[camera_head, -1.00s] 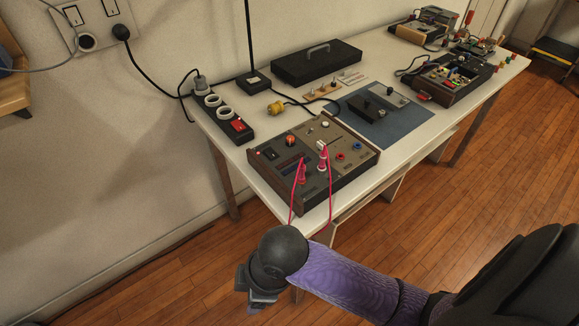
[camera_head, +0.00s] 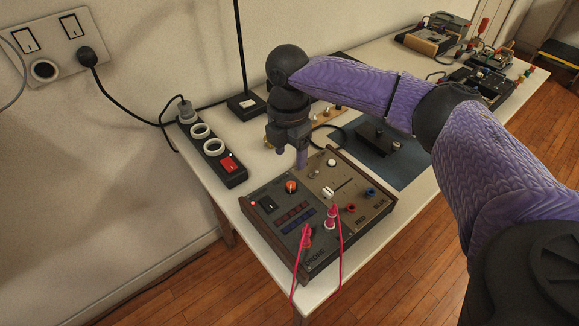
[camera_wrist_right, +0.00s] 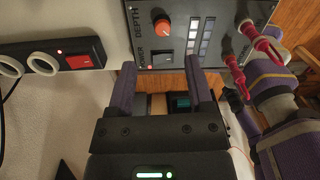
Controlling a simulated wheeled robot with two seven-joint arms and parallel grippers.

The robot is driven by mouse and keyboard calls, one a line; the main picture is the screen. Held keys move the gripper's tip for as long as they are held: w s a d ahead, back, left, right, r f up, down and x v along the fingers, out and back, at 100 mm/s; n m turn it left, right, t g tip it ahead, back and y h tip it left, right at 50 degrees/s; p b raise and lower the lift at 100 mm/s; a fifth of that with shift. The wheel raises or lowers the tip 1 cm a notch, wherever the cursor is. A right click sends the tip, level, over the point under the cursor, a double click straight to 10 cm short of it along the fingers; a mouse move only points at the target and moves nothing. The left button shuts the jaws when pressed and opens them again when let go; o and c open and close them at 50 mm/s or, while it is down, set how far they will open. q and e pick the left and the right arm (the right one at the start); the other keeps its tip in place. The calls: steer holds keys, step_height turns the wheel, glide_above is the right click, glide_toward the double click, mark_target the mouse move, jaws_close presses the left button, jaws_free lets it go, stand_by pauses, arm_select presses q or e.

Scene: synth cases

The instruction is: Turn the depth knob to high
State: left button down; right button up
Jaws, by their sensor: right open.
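The depth knob is an orange-red knob (camera_head: 291,186) with a dark base on the instrument box (camera_head: 268,228). In the right wrist view the orange knob (camera_wrist_right: 162,25) stands beside the word DEPTH, beyond my fingertips; its pointer is too small to read. My right gripper (camera_head: 300,163) points down at the box's back edge, just behind the knob and apart from it. In the right wrist view my right gripper (camera_wrist_right: 158,72) has its two fingers spread with nothing held.
Two red plugs (camera_head: 306,237) with hanging leads stand at the box's front. A power strip (camera_head: 213,148) with a red switch lies to the left. A blue mat (camera_head: 405,165) with a small black device lies to the right. More instruments stand at the far end.

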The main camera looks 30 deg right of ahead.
mark_target(291, 184)
steer(key=f+b, duration=0.1)
steer(key=f, duration=0.1)
steer(key=f+b, duration=0.1)
steer(key=f, duration=0.2)
steer(key=f+b, duration=0.1)
steer(key=f, duration=0.2)
steer(key=shift+s+a+f, duration=0.1)
steer(key=shift+s, duration=0.2)
steer(key=shift+c, duration=1.3)
steer(key=c, duration=0.4)
arm_select(q)
steer(key=shift+g, duration=0.4)
steer(key=f, duration=0.1)
steer(key=s+f, duration=0.1)
steer(key=s+a+f, duration=0.1)
steer(key=shift+f, duration=0.3)
arm_select(e)
jaws_close()
